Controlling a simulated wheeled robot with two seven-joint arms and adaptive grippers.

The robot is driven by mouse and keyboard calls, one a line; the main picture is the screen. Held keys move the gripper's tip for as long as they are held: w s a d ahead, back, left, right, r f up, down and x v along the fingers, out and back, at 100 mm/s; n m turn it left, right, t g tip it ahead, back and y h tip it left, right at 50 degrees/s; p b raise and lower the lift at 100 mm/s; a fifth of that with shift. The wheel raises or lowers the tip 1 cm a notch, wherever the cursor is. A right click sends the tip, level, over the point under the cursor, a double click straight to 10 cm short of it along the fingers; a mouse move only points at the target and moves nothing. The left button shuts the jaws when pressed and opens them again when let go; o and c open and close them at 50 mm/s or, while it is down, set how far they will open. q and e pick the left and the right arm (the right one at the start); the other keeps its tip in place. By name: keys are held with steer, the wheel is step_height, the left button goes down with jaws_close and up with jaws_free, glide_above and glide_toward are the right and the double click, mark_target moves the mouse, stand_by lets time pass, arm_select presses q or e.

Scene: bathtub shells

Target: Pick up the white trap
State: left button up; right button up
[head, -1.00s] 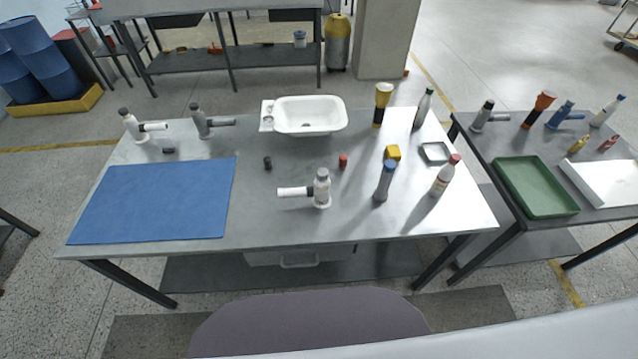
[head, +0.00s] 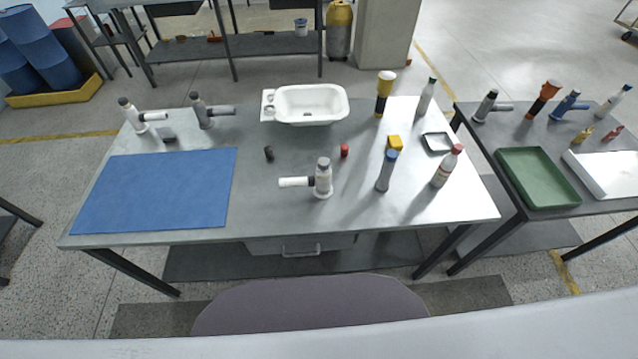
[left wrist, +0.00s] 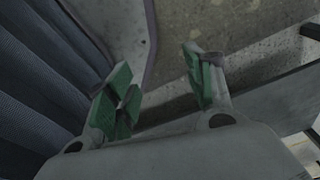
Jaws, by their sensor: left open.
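Two whitish bottle-shaped traps stand upright on the grey table in the head view. One white trap (head: 132,116) with a grey cap, a dark collar and a white side pipe is at the back left. Another whitish trap (head: 323,180) with a greyish top, a black collar and a white pipe pointing left is at the front middle. A grey trap (head: 201,110) stands right of the back-left one. My left gripper (left wrist: 160,86) is open and empty in the left wrist view, with green finger pads, over floor and table parts. Neither gripper shows in the head view.
A blue mat (head: 155,190) covers the table's left part. A white sink (head: 308,92) stands at the back middle. A side table holds a green tray (head: 538,178). A purplish-grey rounded surface (head: 310,308) is in front.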

arm_select(q)
steer(key=w+d+r, duration=0.2)
steer(key=w+r, duration=0.4)
steer(key=w, duration=0.4)
step_height(320, 180, up, 51)
steer(key=m+t+h+b, duration=0.1)
steer(key=m+h, duration=0.4)
steer(key=m, duration=1)
glide_above(299, 181)
steer(key=s+a, duration=0.3)
steer(key=a, duration=0.1)
steer(key=shift+w+a+r+m, duration=0.25)
steer(key=shift+w+r+m, duration=0.05)
steer(key=shift+r+m, duration=0.3)
steer(key=shift+x, duration=4.3)
steer(key=shift+a+f, duration=0.1)
steer(key=shift+a, duration=0.05)
